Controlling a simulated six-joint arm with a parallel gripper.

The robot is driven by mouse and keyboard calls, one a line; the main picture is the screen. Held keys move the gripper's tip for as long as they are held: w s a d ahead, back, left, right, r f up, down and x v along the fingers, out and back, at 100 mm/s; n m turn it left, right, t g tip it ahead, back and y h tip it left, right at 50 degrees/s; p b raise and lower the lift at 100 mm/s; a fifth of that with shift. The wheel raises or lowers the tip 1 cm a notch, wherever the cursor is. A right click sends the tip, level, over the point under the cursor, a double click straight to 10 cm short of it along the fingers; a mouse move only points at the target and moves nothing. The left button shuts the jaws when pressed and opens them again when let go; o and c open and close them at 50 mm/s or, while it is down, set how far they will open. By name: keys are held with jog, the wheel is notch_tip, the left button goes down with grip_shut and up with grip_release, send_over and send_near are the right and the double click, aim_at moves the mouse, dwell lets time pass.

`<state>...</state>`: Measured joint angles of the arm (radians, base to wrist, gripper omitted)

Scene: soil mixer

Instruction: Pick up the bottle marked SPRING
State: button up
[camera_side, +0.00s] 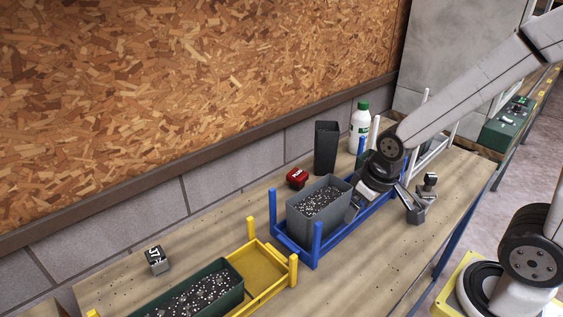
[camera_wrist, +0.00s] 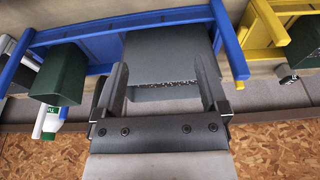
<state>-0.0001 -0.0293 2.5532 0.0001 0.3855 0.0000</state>
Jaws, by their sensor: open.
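A white bottle with a green cap (camera_side: 361,121) stands at the back of the bench, near the wall, in the side view. A white and green bottle also shows at the lower left of the wrist view (camera_wrist: 50,122), partly hidden by a dark green container. I cannot read the word SPRING on it. My gripper (camera_side: 385,205) is open, in front of the bottle and apart from it, low over the blue rack. In the wrist view my gripper's fingers (camera_wrist: 164,78) spread in front of a grey bin; whether they touch it I cannot tell.
The grey bin of speckled soil (camera_side: 320,205) stands in the blue rack (camera_side: 309,257). A yellow rack (camera_side: 265,272) holds a green bin (camera_side: 205,293). A marked cube (camera_side: 155,261) lies left.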

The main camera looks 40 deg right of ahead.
jog(key=w+r+v, duration=0.1)
jog(key=w+v, duration=0.1)
jog(key=v, duration=0.8)
jog(key=w+d+m+t+y, duration=0.1)
jog(key=w+d+m+y, duration=0.3)
jog(key=w+m, duration=0.6)
jog(key=m+t+h, duration=0.4)
jog(key=m+t, duration=0.5)
jog(key=m, duration=1.7)
send_over(368, 103)
jog(key=s, duration=0.4)
notch_tip(368, 103, down, 5)
jog(key=shift+w+f, duration=0.1)
jog(key=shift+f, duration=0.35)
jog(key=shift+x, duration=1.35)
jog(key=shift+w, duration=0.1)
